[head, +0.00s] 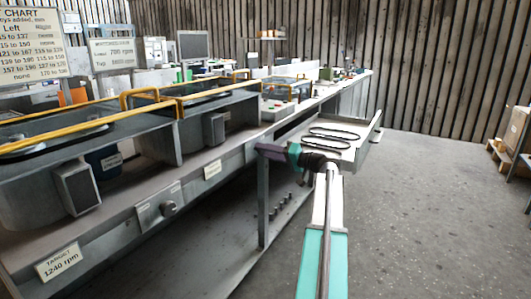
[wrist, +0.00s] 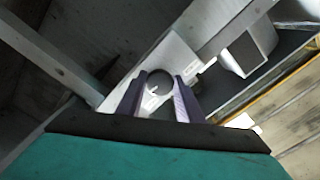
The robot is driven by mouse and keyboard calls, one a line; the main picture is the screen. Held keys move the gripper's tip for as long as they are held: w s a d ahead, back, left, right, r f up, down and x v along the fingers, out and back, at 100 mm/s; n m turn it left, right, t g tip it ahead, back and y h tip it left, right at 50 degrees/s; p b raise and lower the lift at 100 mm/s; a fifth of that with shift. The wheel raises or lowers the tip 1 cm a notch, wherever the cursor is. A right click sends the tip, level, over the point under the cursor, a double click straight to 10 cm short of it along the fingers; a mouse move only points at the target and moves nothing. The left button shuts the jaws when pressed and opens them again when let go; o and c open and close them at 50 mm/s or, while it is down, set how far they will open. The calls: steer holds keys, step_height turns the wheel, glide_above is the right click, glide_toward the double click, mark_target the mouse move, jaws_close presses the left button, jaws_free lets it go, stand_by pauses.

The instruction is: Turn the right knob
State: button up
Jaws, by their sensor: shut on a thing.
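The left knob (head: 168,208) is on a plate on the same rail, further left, and is free.
A "TARGET 1240 rpm" sign (head: 62,262) and a small label (head: 212,170) are on the rail. A chart board (head: 32,45) stands at the upper left. A tray with black belts (head: 333,133) lies just beyond my gripper. Open floor (head: 430,200) is on the right.

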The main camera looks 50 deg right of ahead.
steer(key=o, duration=1.1)
steer(key=shift+c, duration=0.2)
steer(key=shift+s, duration=0.1)
steer(key=p+v, duration=0.2)
steer(key=v, duration=1.1)
steer(key=shift+s, duration=0.35)
steer(key=shift+f, duration=0.1)
